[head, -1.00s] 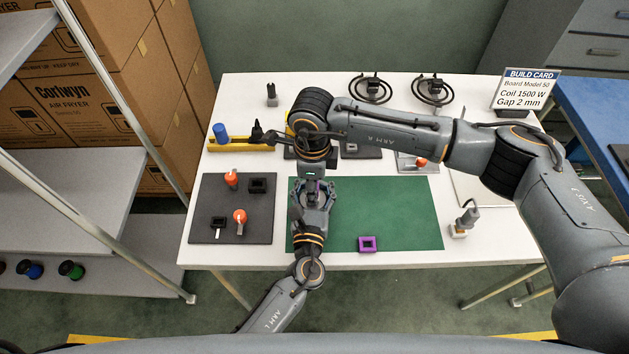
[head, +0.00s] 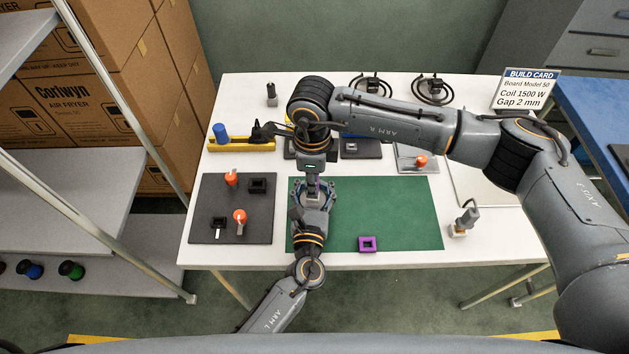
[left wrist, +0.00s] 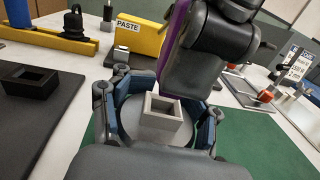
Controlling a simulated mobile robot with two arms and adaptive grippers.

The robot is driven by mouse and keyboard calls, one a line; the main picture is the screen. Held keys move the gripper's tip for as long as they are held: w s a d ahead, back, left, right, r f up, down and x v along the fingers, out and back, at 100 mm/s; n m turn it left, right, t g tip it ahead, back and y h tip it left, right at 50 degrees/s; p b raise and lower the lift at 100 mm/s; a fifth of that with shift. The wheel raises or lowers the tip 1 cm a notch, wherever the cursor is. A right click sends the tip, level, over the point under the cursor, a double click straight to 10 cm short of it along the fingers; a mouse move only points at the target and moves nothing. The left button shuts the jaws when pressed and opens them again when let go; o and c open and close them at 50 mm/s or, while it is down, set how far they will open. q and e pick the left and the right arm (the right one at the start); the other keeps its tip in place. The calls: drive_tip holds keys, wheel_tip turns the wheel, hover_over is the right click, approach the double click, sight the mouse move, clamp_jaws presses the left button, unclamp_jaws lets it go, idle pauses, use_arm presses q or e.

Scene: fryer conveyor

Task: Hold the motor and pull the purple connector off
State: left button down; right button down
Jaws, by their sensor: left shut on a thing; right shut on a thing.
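The motor is a grey round body with a square, hollow grey socket (left wrist: 160,118) on top, seen in the left wrist view. My left gripper (left wrist: 158,125) is shut around it with blue pads on both sides; in the head view this gripper (head: 313,194) is over the left part of the green mat. The purple connector (left wrist: 174,38) is above the motor, tilted and apart from the open socket. My right gripper (left wrist: 205,65) is shut on it and partly hides it. In the head view the right arm's wrist covers most of the motor and connector.
A purple square frame (head: 367,244) lies on the green mat (head: 400,205). A dark mat (head: 205,190) with orange-topped pieces and black blocks is at left. A yellow paste holder (left wrist: 135,38) and a yellow rack (head: 225,146) stand behind. The mat's right side is clear.

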use_arm(q)
drive_tip(key=shift+f, duration=0.1)
use_arm(e)
drive_tip(key=shift+r, duration=1.9)
use_arm(q)
drive_tip(key=shift+c, duration=1.4)
unclamp_jaws()
drive_tip(key=s, duration=0.8)
drive_tip(key=s+a, duration=0.1)
drive_tip(key=s, duration=0.3)
drive_tip(key=shift+a, duration=0.1)
